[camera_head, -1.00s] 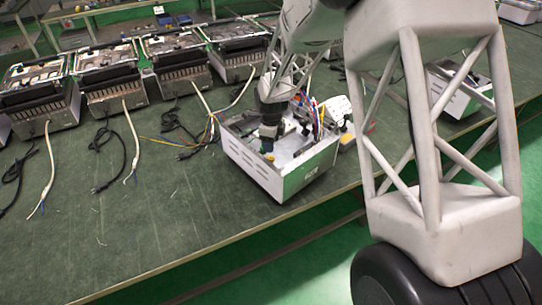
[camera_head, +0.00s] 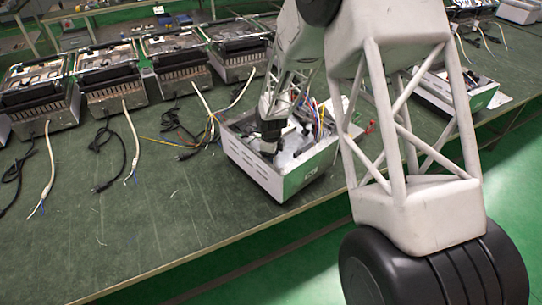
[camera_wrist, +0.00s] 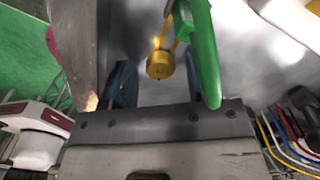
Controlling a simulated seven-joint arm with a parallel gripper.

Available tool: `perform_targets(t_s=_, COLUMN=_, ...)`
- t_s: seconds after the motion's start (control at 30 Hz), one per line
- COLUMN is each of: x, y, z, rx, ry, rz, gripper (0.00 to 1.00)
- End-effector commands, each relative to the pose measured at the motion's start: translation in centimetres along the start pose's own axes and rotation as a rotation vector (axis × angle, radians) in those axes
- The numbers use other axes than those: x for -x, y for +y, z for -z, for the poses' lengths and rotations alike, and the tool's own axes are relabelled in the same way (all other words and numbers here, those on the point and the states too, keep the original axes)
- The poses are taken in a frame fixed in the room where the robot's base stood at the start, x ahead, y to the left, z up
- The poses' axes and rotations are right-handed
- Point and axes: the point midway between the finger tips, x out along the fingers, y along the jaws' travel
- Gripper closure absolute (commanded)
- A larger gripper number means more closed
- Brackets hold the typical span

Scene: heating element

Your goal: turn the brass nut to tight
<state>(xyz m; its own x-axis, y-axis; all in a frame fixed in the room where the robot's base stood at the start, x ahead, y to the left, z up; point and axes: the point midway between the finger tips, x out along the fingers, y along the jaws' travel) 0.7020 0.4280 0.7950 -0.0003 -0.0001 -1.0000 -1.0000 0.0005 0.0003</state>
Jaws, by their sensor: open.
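The brass nut (camera_wrist: 159,66) shows in the wrist view as a round gold piece near the middle, with a gold stem rising behind it. A long green part (camera_wrist: 204,55) stands close on its right. My gripper (camera_wrist: 157,76) is open, with one dark finger on either side of the nut. The right finger is partly covered by the green part. I cannot tell whether either finger touches the nut. In the head view my gripper (camera_head: 269,148) reaches into the open metal housing (camera_head: 270,180), and the nut is hidden there.
Colored wires (camera_wrist: 285,140) lie at the right in the wrist view. The housing's walls surround my gripper. Several similar units (camera_head: 110,75) with loose cables line the back of the green bench (camera_head: 130,230).

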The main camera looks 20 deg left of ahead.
Motion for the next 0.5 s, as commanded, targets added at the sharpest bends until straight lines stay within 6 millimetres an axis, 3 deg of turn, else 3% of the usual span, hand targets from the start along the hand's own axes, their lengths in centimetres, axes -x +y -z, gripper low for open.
perform_targets(t_s=0.1, x=0.01, y=0.0, z=0.0, rx=0.0, ry=0.0, rz=0.0, gripper=0.49)
perform_targets(t_s=0.4, x=0.03, y=0.0, z=0.0, rx=0.0, ry=0.0, rz=0.0, gripper=0.95)
perform_targets(t_s=0.5, x=0.03, y=0.0, z=0.0, rx=-0.001, ry=0.0, rz=0.0, gripper=0.95)
